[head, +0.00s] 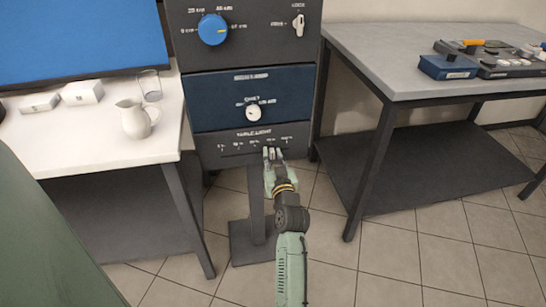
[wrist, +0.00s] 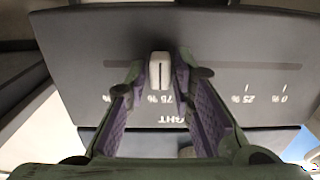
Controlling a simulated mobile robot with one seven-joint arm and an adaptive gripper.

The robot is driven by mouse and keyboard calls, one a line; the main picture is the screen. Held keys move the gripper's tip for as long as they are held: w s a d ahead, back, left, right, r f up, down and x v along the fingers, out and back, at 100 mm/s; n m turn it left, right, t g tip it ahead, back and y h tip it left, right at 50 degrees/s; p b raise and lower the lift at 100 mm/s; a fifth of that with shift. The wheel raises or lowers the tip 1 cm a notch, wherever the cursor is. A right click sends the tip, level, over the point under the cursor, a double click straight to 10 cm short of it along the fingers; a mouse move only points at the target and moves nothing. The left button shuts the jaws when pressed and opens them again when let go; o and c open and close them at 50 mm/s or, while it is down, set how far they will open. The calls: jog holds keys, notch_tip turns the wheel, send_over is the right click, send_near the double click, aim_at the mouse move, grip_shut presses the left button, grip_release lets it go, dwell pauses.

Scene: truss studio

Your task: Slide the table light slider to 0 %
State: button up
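The table light panel (head: 240,143) is the dark lowest panel of the control column, with a percent scale. In the wrist view the panel (wrist: 90,45) appears upside down. Its white slider knob (wrist: 159,70) sits in the slot at about the 75 % mark. My gripper (head: 271,153) is in front of the right part of the panel. In the wrist view my gripper (wrist: 160,75) is open, with one finger on each side of the knob and a small gap on both sides. The fingers hide part of the scale, including the 50 % label.
Above are a blue panel with a white dial (head: 253,113) and a panel with a blue knob (head: 212,29) and a lock switch (head: 298,25). A white table (head: 85,135) with a jug (head: 136,119) stands left, a grey workbench (head: 400,60) right. The slot (wrist: 250,66) toward 0 % is clear.

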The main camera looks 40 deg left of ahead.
grip_shut()
dwell(0.4)
